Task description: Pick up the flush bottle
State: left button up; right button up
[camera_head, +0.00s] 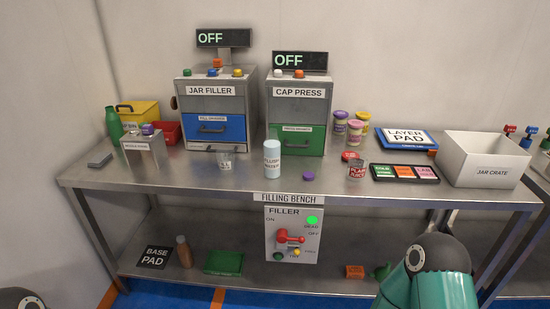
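The flush bottle (272,163) is a pale blue and white cylinder with a dark label reading "FLUSH", partly hard to read. It stands upright on the steel filling bench (200,181), in front of the cap press (297,111). Nothing holds it. Neither gripper's fingers show in the head view. A teal and dark link of my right arm is at the lower right, and a dark part of mine is at the lower left corner. Both are well in front of the bench, apart from the bottle.
A small labelled cup (225,162) stands left of the bottle, and a purple lid (308,177) lies to its right. A red-labelled jar (356,169) and a black tray (404,173) are farther right, before the white jar crate (484,159). The jar filler (212,109) stands behind left.

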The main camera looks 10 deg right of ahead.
aim_at(272, 146)
jog(key=z, duration=0.05)
jog(key=i, duration=0.9)
jog(key=u, duration=0.1)
